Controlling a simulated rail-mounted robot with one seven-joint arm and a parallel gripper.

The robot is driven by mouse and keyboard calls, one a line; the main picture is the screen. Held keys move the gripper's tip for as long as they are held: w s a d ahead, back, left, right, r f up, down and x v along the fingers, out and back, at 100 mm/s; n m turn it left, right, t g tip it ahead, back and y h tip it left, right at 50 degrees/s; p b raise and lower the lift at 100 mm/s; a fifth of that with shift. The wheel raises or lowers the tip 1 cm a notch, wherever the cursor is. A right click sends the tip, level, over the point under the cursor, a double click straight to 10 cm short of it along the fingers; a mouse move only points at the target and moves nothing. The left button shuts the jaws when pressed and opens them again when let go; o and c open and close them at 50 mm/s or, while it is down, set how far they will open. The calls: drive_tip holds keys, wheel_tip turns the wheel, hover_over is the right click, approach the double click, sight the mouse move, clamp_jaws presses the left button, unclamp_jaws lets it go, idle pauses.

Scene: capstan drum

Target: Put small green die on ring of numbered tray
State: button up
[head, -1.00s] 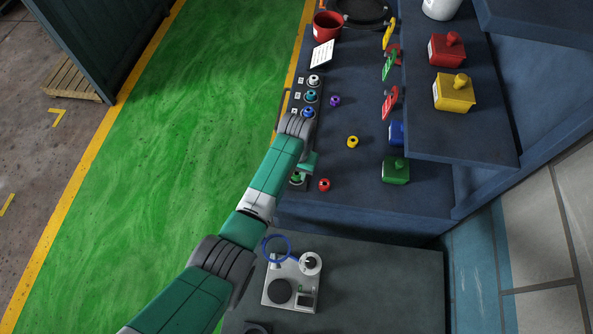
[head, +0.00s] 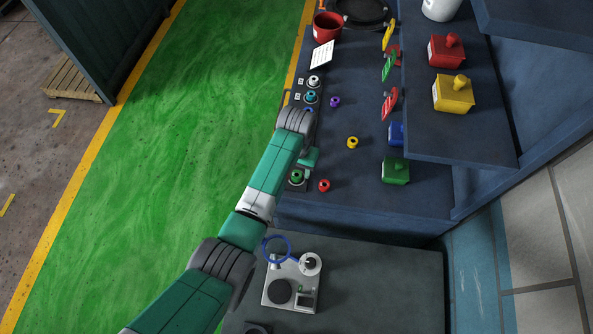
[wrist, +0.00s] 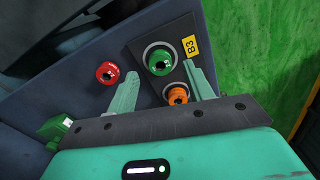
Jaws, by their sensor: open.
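The small green die (head: 297,176) sits at the near end of the numbered tray (head: 291,185). In the wrist view the green die (wrist: 160,62) stands within a pale ring on the tray plate, beside a yellow B3 label (wrist: 190,46). My gripper (wrist: 160,70) is open. Its two pale green fingers are apart, with the green die seen beyond and between their tips, and neither finger seems to touch it. An orange die (wrist: 175,95) sits on the tray closer to the gripper's palm, partly hidden by it. In the head view my gripper (head: 309,158) is just above the green die.
A red die (head: 324,185) stands loose on the bench just right of the tray. A yellow die (head: 352,142) and a purple die (head: 335,102) stand further off. Pale and teal dies (head: 311,97) occupy the tray's far end. A green box (head: 396,170) stands right.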

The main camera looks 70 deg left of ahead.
sight(296, 175)
wheel_tip(296, 175, up, 9)
idle(0.8)
